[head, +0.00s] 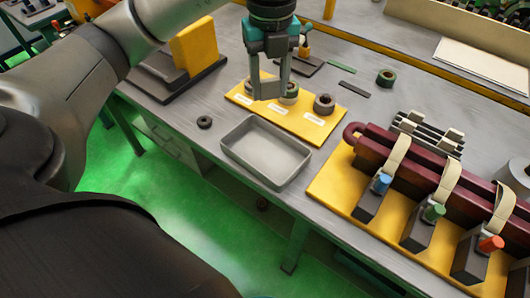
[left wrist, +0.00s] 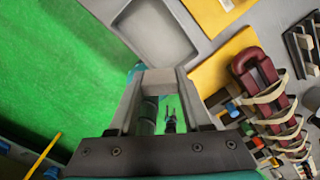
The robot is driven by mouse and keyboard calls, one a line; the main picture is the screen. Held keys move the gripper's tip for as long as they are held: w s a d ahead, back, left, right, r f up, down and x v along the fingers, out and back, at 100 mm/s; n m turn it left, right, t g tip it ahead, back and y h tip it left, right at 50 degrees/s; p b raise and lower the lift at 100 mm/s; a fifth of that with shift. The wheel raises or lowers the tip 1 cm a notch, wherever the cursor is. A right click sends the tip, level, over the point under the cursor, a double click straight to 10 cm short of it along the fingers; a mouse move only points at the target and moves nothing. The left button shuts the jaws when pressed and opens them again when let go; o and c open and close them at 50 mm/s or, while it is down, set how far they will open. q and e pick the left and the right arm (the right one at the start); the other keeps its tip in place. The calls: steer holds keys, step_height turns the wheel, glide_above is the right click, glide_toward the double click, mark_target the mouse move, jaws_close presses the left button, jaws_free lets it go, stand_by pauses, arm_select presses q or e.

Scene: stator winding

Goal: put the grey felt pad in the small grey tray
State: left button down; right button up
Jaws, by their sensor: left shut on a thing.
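The small grey tray (head: 266,174) is a shallow, empty rectangular tray near the bench's front edge. It also shows at the top of the left wrist view (left wrist: 185,50). My left gripper (head: 270,92) is shut on a small light grey piece, which looks like the grey felt pad (left wrist: 161,82); it spans the gap between the fingertips. The fingers partly hide the pad. My right gripper is not in view.
The yellow board (head: 312,121) behind the tray carries ring-shaped parts. A black ring (head: 204,122) lies left of the tray. To the right is a yellow base (head: 335,186) with a maroon coil. Dark (head: 355,89) and green (head: 341,66) strips lie behind.

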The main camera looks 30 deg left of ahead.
arm_select(q)
steer(key=a+n, duration=0.1)
steer(key=n, duration=0.6)
steer(key=b, duration=0.4)
glide_above(265, 154)
step_height(265, 154, down, 15)
steer(key=shift+s+r, duration=0.1)
steer(key=shift+r, duration=0.1)
steer(key=shift+f+b, duration=0.35)
steer(key=shift+f, duration=2.15)
steer(key=shift+f, duration=0.15)
steer(key=shift+c, duration=1.8)
jaws_free()
